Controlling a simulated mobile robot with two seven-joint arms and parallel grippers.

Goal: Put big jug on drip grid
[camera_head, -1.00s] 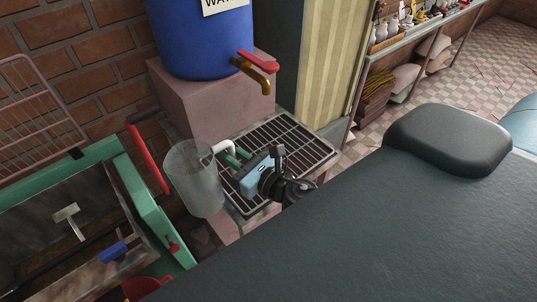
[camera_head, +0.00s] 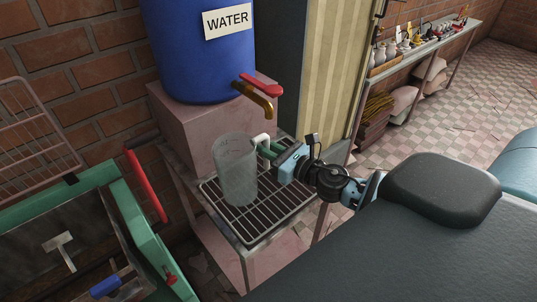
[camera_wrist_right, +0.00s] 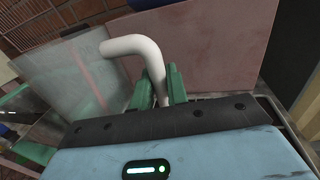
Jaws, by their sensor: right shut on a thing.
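The big jug (camera_head: 236,172) is a clear grey measuring jug with a white handle. It is upright over the left part of the drip grid (camera_head: 284,207), a dark tray with metal bars under the water barrel's tap. I cannot tell whether its base touches the bars. My right gripper (camera_head: 267,149) is shut on the white handle from the right side. In the right wrist view the green fingers (camera_wrist_right: 158,88) clasp the handle (camera_wrist_right: 139,48), and the clear jug wall (camera_wrist_right: 75,90) shows at left. My left gripper is not in view.
The blue water barrel (camera_head: 197,50) stands on a pink block (camera_head: 180,127); its brass tap (camera_head: 257,98) with red lever hangs above the grid. A green machine (camera_head: 147,230) with a red handle (camera_head: 146,186) is at left. Bare grid lies right of the jug.

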